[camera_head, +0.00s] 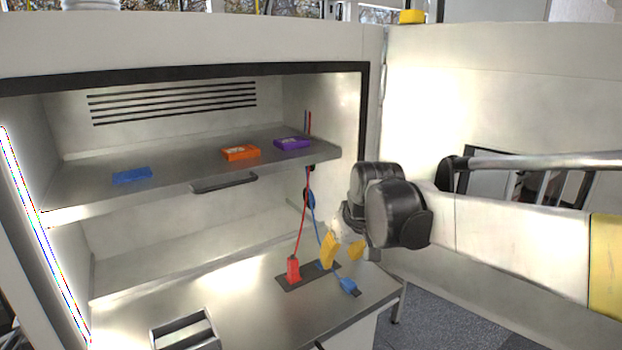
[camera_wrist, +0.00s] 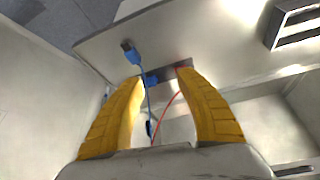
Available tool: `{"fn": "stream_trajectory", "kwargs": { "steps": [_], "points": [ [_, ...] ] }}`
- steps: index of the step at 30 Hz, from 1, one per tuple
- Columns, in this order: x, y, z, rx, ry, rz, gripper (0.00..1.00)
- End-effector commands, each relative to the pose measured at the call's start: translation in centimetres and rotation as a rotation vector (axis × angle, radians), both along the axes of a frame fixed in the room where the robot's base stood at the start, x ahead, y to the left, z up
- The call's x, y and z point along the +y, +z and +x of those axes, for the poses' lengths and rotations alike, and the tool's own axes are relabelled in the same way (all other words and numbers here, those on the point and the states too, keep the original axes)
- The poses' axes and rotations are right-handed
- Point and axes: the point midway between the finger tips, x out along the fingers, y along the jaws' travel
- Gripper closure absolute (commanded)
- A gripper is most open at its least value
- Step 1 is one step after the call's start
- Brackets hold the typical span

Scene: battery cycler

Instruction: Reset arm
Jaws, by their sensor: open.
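My gripper (camera_head: 342,250) is open and empty, with its yellow fingers spread just above the bench at the right of the cabinet. In the wrist view the fingertips (camera_wrist: 160,76) stand apart, with a blue cable running between them. A blue connector (camera_head: 348,286) is at the bench's right side, below my gripper; it also shows in the wrist view (camera_wrist: 131,52), beyond the fingertips. A red connector (camera_head: 292,270) stands upright on a dark plate (camera_head: 297,282) left of my gripper. The right finger probably hides it in the wrist view.
The shelf (camera_head: 75,200) holds a blue block (camera_head: 132,175), an orange block (camera_head: 240,152) and a purple block (camera_head: 292,143). Red and blue cables hang below its right end. A metal tray (camera_head: 185,328) is at the bench's front. The middle of the bench is clear.

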Motion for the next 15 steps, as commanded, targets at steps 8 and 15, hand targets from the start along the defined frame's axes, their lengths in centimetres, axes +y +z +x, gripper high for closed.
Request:
{"fn": "stream_trajectory", "kwargs": {
  "steps": [8, 15],
  "points": [
    [-7.6, -5.8, -12.9, -0.074, -0.201, 0.019, 0.58],
    [-11.5, -13.1, -21.7, -0.134, -0.344, 0.037, 0.58]
  ]
}}
